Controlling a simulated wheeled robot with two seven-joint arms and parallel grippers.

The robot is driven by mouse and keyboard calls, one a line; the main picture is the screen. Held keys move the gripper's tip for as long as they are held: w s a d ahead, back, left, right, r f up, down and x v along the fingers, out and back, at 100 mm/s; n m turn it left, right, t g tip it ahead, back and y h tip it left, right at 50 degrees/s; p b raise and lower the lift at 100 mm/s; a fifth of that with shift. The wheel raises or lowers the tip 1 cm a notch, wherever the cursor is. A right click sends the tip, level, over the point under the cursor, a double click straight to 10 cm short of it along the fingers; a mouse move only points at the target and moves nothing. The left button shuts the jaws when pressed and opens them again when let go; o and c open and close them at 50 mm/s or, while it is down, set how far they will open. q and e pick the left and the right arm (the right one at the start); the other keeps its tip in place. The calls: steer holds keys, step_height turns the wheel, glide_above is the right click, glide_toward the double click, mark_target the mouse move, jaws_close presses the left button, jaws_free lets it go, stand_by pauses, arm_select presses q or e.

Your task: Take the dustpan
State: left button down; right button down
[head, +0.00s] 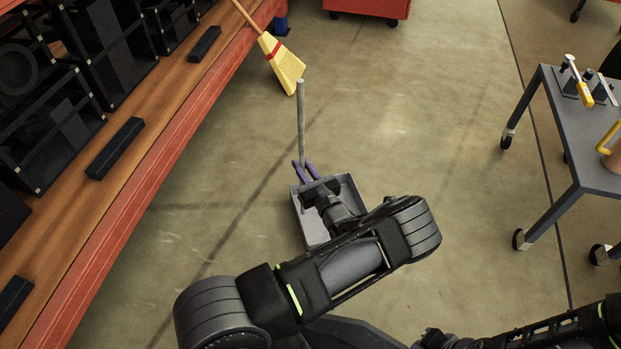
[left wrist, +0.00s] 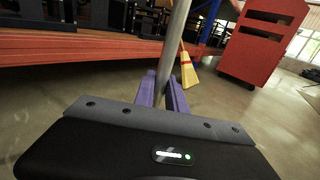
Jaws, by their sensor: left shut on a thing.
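The dustpan is grey, with an open pan (head: 354,196) on the floor and a long upright handle (head: 300,122). My left gripper (head: 299,164), with purple fingers, is shut on the lower part of the handle. In the left wrist view the handle (left wrist: 177,40) rises between the two fingers of the left gripper (left wrist: 166,82), leaning slightly. My left wrist and arm hide the middle and part of the near side of the pan. Part of my right arm shows at the lower right of the head view, but its fingers do not show.
A broom (head: 282,65) leans on the red-edged wooden bench (head: 150,157) at left, beyond the dustpan. A grey wheeled table (head: 584,150) with tools stands at right. A red cabinet (left wrist: 263,42) stands behind. The floor between is clear.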

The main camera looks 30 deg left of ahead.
mark_target(303, 144)
arm_select(q)
step_height(303, 144, up, 10)
steer(key=p, duration=0.4)
steer(key=shift+w, duration=0.1)
stand_by(0.5)
